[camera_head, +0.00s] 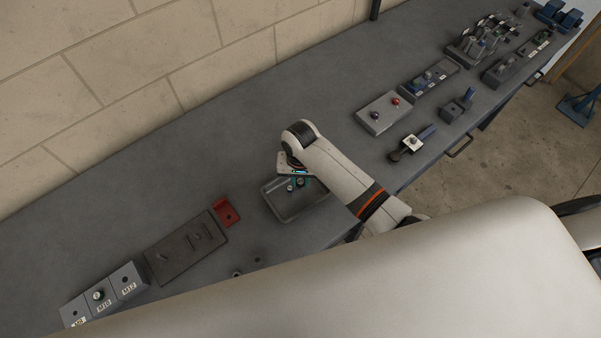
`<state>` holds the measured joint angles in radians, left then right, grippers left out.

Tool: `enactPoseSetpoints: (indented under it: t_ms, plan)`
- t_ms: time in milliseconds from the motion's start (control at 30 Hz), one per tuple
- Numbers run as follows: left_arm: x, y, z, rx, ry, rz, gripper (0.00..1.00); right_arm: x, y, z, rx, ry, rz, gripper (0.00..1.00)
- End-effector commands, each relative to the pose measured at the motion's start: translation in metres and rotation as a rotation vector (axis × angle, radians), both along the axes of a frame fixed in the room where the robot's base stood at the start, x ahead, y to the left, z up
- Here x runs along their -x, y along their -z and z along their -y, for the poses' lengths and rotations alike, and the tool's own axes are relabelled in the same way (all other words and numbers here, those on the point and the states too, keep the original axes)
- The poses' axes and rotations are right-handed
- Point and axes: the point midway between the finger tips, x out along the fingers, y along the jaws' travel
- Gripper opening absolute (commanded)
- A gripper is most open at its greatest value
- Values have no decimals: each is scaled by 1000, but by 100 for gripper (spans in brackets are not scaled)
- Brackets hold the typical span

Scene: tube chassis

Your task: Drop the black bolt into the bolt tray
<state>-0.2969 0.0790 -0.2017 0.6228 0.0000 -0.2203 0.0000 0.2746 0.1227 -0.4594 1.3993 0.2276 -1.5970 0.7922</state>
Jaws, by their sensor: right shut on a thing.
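The bolt tray looks to be the shallow grey tray (279,211) near the middle of the bench. My right arm reaches over its right side. My right gripper (298,182) is over the tray's upper part and is shut on a small dark thing, taken to be the black bolt; the arm and fingers mostly hide it. A small round part shows by the fingertips, but I cannot tell whether it is held or lies in the tray. The height of the gripper above the tray floor is unclear. My left gripper is not in view.
Left of the tray are a red block (227,212), a dark plate (186,246) and labelled blocks, M10 (101,295) and M12 (128,281). The bench (215,150) behind the tray is clear.

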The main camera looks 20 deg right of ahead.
Motion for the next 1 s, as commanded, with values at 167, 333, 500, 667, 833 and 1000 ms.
enactPoseSetpoints:
  t_ms: [167,333,500,667,833,1000]
  plan:
    - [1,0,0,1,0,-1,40,0,3,0,-1,0,0,0]
    - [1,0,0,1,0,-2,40,0,3,0,-1,0,1,0]
    - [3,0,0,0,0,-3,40,0,3,0,-1,0,1,48]
    - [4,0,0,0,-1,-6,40,0,3,0,-1,0,1,48]
    - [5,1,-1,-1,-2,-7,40,-1,0,0,-1,0,3,48]
    - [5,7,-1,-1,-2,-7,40,-2,-23,0,-2,0,5,48]
